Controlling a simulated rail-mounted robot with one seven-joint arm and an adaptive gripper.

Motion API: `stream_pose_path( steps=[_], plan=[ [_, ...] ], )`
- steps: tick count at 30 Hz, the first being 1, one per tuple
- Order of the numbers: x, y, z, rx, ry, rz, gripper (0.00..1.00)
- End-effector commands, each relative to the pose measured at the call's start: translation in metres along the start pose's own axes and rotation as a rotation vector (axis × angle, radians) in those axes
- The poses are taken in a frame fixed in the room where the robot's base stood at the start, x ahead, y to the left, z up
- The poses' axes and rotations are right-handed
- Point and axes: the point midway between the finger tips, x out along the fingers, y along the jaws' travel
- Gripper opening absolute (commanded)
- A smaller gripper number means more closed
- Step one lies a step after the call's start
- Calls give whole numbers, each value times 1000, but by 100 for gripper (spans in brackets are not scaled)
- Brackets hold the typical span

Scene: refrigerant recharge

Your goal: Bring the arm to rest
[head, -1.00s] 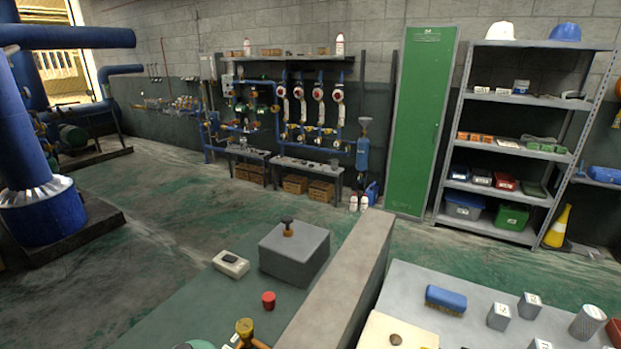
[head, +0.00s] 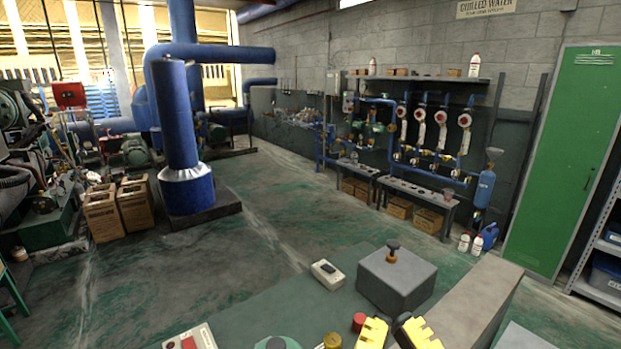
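Yellow and black parts that look like my gripper (head: 398,333) rise into the bottom edge of the head view. They are two yellow pieces with a dark part between them. The rest is cut off by the frame, so I cannot tell whether it is open or shut, and no held object shows. It appears in front of the grey block (head: 397,283) with a dark knob on top, just right of a small red knob (head: 359,322).
A pale switch box (head: 328,273) and a brass knob (head: 332,340) are near the block. A low wall (head: 475,300) runs along the right. Beyond are open floor (head: 255,245), cardboard boxes (head: 103,213), a blue pipe column (head: 178,120), a valve bench (head: 410,188) and a green locker (head: 560,160).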

Motion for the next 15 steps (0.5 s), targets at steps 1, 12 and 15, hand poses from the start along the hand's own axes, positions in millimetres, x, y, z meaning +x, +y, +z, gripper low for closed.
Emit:
stream_pose_path(
  steps=[1, 12, 15],
  plan=[
    [17, -1, -28, 12, -20, -6, 0],
    [75, 2, -167, 23, -26, -7, 0],
    [92, 3, -208, 25, -27, -7, 0]
  ],
)
